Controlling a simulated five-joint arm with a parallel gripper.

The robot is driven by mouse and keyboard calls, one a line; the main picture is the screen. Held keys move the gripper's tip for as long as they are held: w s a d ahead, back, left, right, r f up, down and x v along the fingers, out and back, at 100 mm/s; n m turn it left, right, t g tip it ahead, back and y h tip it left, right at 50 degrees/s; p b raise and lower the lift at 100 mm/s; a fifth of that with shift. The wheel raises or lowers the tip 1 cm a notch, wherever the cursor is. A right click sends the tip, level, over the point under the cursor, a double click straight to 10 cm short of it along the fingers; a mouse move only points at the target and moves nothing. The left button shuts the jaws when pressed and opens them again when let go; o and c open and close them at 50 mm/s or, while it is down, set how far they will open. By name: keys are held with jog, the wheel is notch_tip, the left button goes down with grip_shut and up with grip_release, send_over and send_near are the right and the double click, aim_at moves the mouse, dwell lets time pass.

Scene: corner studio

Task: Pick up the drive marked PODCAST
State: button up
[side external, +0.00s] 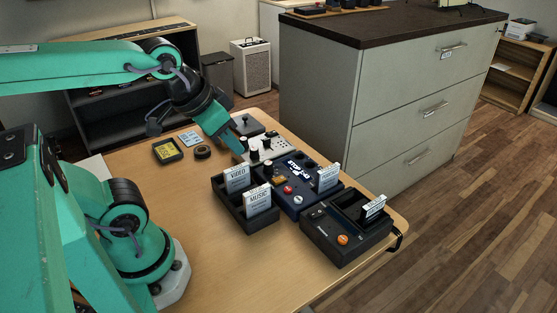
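Several white labelled drives stand upright in dark holders on the desk. One reads VIDEO (237,178) and one reads MUSIC (257,199), both in a black two-slot tray (232,208). Another white drive (328,177) stands at the right of the dark blue pedal. A further white drive (374,206) leans in the black unit at the front right. The labels on these last two are too small for me to read surely, so I cannot tell which is PODCAST. My gripper (240,150) points down behind the trays, beside a pale knobbed box; its fingers are not clear.
A dark blue pedal (297,166), a pale knobbed box (268,148) and a black unit (325,228) crowd the desk's right side. A yellow-labelled case (167,151) and a black roll (202,152) lie at the back. The wooden desk's (220,260) front is clear.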

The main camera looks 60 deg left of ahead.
jog(key=o, duration=0.3)
jog(key=shift+o, duration=0.2)
jog(key=g, duration=0.5)
send_over(329, 168)
jog(key=f, duration=1)
jog(key=shift+s+a+f, duration=0.15)
jog(key=shift+s+f, duration=0.1)
jog(key=shift+w+f+g, duration=0.3)
jog(key=shift+w+f, duration=0.05)
jog(key=shift+f, duration=0.15)
jog(key=shift+s+f, duration=0.1)
jog(key=shift+f, duration=3.75)
